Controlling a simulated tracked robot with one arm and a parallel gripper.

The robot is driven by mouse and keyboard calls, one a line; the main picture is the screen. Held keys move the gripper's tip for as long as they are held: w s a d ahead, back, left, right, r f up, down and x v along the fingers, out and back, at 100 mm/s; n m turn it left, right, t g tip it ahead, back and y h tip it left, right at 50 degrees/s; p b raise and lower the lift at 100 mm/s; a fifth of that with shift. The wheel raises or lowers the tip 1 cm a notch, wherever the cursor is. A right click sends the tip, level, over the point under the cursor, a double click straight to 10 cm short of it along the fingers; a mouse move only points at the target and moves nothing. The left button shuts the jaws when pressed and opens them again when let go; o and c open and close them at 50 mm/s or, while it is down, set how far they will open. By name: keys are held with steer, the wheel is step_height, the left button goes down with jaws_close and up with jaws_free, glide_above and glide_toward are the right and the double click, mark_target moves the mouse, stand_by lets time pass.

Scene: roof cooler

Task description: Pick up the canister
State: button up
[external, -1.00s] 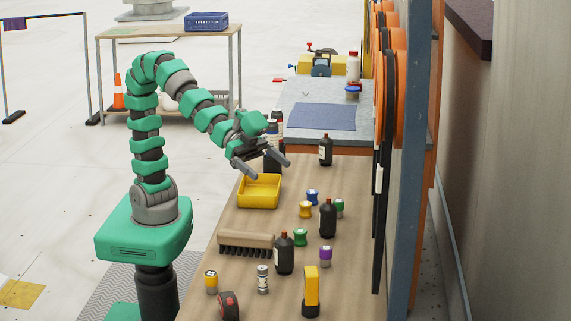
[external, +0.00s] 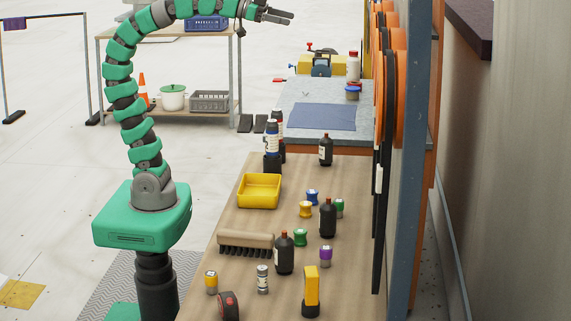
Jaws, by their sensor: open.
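Several things on the wooden bench could be the canister, and I cannot tell which one is meant. A small grey and white cylinder (external: 262,279) stands upright near the front of the bench. A white and blue cylinder with a dark top (external: 272,138) stands upright on a black block behind the yellow tray, with another dark-topped container partly hidden behind it. My gripper (external: 289,16) is high at the top of the picture, open and empty, its fingers pointing right. It is well above and apart from everything on the bench.
The yellow tray (external: 259,203) looks empty. A brush (external: 246,242), dark bottles (external: 284,254), small coloured-cap jars and a yellow tool (external: 311,290) crowd the bench (external: 232,215). Tall panels (external: 405,150) close off the right side. The air around my gripper is clear.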

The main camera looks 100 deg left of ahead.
steer(key=c, duration=0.7)
steer(key=w+d+f+m+h+p, duration=0.1)
steer(key=w+d+f+m+p, duration=0.1)
steer(key=w+d+f, duration=0.5)
steer(key=w+d+f+m+h+p, duration=0.1)
steer(key=w+d+f+m+h, duration=0.2)
steer(key=w+d, duration=0.45)
steer(key=m+g+h+p, duration=0.4)
steer(key=m+g+h, duration=0.5)
steer(key=g, duration=0.2)
glide_toward(287, 252)
steer(key=b+x, duration=0.1)
steer(key=x, duration=0.3)
steer(key=shift+r+b, duration=0.2)
steer(key=shift+b, duration=0.15)
steer(key=shift+b+x, duration=0.55)
steer(key=shift+x, duration=2.1)
